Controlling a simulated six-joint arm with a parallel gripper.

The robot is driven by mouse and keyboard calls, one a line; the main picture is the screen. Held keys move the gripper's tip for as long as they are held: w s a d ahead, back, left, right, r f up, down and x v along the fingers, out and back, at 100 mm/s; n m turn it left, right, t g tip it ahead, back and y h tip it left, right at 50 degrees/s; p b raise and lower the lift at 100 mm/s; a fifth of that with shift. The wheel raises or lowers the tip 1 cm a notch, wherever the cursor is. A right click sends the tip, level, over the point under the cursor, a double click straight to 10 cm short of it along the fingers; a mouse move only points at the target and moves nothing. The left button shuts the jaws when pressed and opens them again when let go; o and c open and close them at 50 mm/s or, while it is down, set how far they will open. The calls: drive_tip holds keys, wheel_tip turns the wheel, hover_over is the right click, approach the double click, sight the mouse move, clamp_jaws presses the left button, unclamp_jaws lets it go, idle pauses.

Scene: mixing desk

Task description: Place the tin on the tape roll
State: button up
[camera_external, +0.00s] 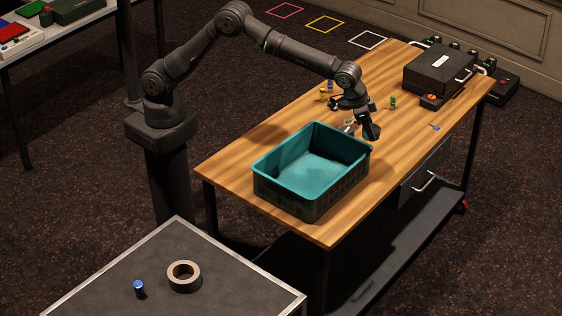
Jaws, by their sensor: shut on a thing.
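The tape roll (172,281) lies flat on the dark grey table at the front left, with its hole facing up. My gripper (361,117) is above the wooden desk, just past the right rear corner of the teal crate. It is shut on a small dark can-shaped thing with a bluish part, which looks like the tin (371,129). The tin is tilted and partly hidden by the fingers. It is well apart from the tape roll.
The open teal crate (262,178) stands on the wooden desk (310,232). A small blue-topped cylinder (139,290) stands left of the tape roll. Small coloured cylinders (393,102) and a black case (440,72) are farther back.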

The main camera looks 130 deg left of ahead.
drive_tip(key=s+d+m+t+h, duration=0.1)
drive_tip(key=s+d+m, duration=0.25)
drive_tip(key=d, duration=1.75)
drive_tip(key=s+d+m+h, duration=0.2)
drive_tip(key=s+d+m, duration=0.15)
drive_tip(key=d, duration=1.75)
drive_tip(key=s+d+m+g+h, duration=0.15)
drive_tip(key=s+d+m, duration=0.55)
drive_tip(key=s+d, duration=2)
hover_over(184, 273)
drive_tip(key=s, duration=0.1)
drive_tip(key=shift+t+h, duration=0.35)
drive_tip(key=shift+h, duration=0.1)
drive_tip(key=f, duration=2.1)
drive_tip(key=shift+a+f, duration=0.15)
drive_tip(key=shift+a, duration=0.15)
drive_tip(key=shift+f, duration=2)
drive_tip(key=shift+f, duration=0.1)
drive_tip(key=o, duration=1)
